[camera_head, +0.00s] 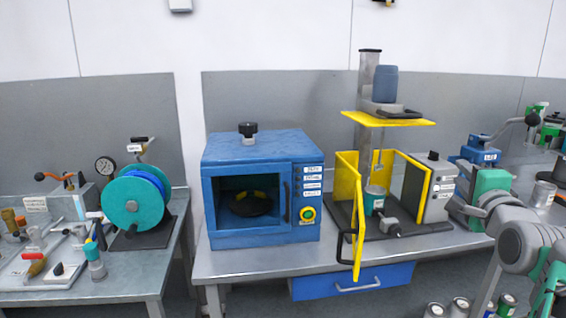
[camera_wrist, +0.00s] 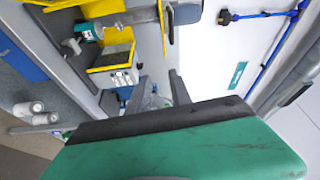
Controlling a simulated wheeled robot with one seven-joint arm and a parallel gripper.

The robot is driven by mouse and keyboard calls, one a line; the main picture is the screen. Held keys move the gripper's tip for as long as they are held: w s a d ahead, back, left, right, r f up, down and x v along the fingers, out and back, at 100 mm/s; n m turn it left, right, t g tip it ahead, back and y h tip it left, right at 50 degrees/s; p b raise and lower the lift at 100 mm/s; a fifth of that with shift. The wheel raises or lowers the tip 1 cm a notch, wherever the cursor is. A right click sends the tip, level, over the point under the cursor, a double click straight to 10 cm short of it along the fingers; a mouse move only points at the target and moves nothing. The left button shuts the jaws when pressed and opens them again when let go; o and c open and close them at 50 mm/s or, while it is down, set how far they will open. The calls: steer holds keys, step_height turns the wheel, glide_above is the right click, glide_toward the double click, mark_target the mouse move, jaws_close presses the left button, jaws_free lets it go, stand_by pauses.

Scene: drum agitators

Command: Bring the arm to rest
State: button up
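My arm shows at the right edge of the head view, grey with green parts, reaching in front of the bench's right end. Its fingertips cannot be made out there. In the wrist view my gripper (camera_wrist: 160,88) has two dark fingers standing apart, with nothing seen held between them. The green and black gripper body fills the bottom of that view. The drum agitator with yellow guards (camera_head: 376,170) stands left of my arm; it also shows, turned sideways, in the wrist view (camera_wrist: 112,50).
A blue cabinet machine (camera_head: 262,225) sits on the middle bench (camera_head: 235,265). A left bench holds a teal reel (camera_head: 132,202) and tools. A blue labelled device (camera_head: 480,152) is close to my arm. Several cans (camera_head: 460,307) stand low in front. Wall fills the wrist view's right.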

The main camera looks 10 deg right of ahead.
steer(key=w+a+f+n+g+y+p, duration=0.15)
steer(key=a+f+n+g+y, duration=0.4)
steer(key=a+f+n, duration=0.85)
steer(key=s+a+f+n+g, duration=0.6)
steer(key=s+a+f+g, duration=0.2)
steer(key=s+a+f, duration=0.7)
step_height(320, 180, down, 3)
steer(key=shift+s+a+f+n+g, duration=0.2)
steer(key=shift+s+a+n+g, duration=0.05)
steer(key=shift+a+n+g, duration=0.15)
stand_by(0.5)
